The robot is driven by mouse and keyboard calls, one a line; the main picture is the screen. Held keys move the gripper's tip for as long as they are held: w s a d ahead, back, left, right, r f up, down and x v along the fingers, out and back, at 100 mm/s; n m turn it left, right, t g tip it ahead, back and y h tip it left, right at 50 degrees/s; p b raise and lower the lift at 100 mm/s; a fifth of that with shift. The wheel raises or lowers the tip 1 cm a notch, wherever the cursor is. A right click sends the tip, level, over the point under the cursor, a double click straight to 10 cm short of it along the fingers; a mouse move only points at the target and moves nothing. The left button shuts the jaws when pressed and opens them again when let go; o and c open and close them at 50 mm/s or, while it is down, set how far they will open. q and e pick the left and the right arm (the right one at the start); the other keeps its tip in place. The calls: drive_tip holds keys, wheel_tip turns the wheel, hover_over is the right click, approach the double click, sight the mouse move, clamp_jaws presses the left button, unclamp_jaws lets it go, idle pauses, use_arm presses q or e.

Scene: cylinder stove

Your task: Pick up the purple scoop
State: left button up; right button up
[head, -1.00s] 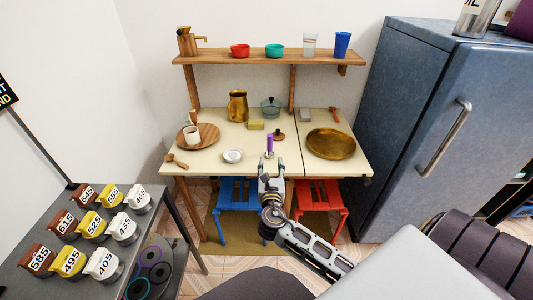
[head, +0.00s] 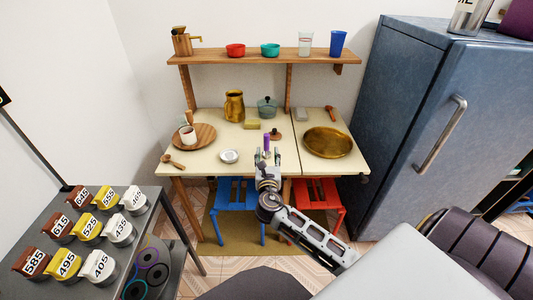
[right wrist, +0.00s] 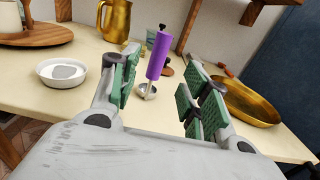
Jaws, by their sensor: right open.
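The purple scoop (head: 266,141) stands upright on the cream table, its purple handle up. In the right wrist view the scoop's handle (right wrist: 158,54) shows between the open fingers, leaning slightly right, with a small metal bowl at its foot. My right gripper (head: 267,156) is open at the table's front edge, just in front of the scoop. In the right wrist view the green-padded fingers of the gripper (right wrist: 158,92) are on either side of the handle, with visible gaps. I cannot tell how far beyond the fingertips the handle is. My left gripper is not in view.
A white bowl (head: 229,156) lies left of the scoop, a brass pan (head: 327,142) to the right. A brown lid (head: 274,134), yellow sponge (head: 252,124), brass jug (head: 234,106) and green pot (head: 267,108) stand behind. Blue (head: 237,190) and red (head: 318,189) stools are below.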

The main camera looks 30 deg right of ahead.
sight(267, 144)
drive_tip(key=x, duration=0.2)
drive_tip(key=shift+w+d, duration=0.25)
drive_tip(key=shift+w, duration=0.1)
drive_tip(key=shift+w+d, duration=0.3)
drive_tip(key=shift+w, duration=0.2)
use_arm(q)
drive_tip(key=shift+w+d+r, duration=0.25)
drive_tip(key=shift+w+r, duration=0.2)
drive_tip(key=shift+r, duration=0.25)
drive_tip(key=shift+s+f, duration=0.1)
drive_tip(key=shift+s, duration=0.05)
use_arm(e)
drive_tip(key=shift+w+d+b, duration=0.25)
drive_tip(key=shift+w+b, duration=0.05)
drive_tip(key=shift+w, duration=0.2)
drive_tip(key=shift+x, duration=1.25)
drive_tip(key=shift+b+x, duration=0.35)
drive_tip(key=shift+x, duration=0.4)
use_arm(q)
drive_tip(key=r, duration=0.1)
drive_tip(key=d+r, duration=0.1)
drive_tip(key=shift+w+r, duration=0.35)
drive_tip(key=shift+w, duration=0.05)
use_arm(e)
drive_tip(key=shift+f, duration=0.1)
